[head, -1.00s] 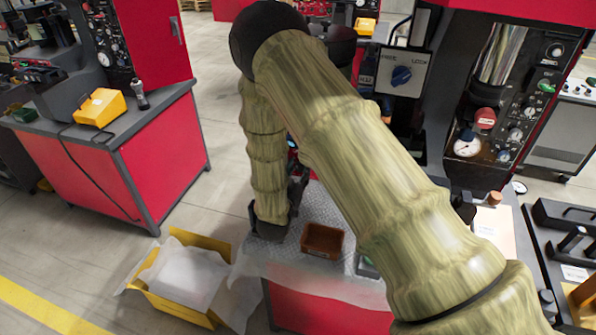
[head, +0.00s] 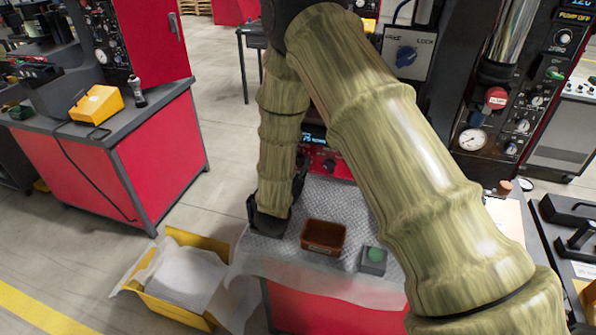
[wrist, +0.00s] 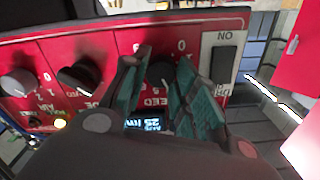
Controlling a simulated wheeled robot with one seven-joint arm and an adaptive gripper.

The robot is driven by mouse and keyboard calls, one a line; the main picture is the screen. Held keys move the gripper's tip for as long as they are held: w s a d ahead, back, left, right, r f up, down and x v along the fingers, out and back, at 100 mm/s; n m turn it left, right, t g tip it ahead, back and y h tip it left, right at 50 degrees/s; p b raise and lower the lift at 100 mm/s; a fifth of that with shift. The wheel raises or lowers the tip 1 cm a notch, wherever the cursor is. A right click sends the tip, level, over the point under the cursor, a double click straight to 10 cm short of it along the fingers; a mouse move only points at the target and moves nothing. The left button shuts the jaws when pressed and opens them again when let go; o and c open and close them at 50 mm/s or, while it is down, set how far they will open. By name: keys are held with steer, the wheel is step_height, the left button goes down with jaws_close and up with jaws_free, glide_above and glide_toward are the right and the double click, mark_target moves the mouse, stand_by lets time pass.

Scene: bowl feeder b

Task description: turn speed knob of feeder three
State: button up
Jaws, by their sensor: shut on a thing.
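In the wrist view a red control panel (wrist: 115,48) fills the upper part. My gripper (wrist: 166,58) has its two green-padded fingers on either side of a dark knob (wrist: 161,75), shut on it. The knob's dial shows 0 and 5, and partly hidden lettering beside it reads like SPEED. A small lit display (wrist: 150,124) under the knob is partly covered by my fingers. A red panel with a lit display (head: 315,138) shows behind the arm. I cannot read a feeder number.
Left of the gripped knob are a black knob (wrist: 79,77) and a grey knob (wrist: 18,84). A black ON switch (wrist: 222,64) is close on the right. A brown bin (head: 323,238) and a green-button box (head: 373,260) stand on the metal tabletop.

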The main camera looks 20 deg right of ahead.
steer(key=shift+m+b, duration=0.75)
steer(key=shift+m, duration=0.05)
steer(key=o, duration=1)
steer(key=shift+s, duration=0.15)
steer(key=v, duration=1.1)
steer(key=shift+s+a, duration=0.25)
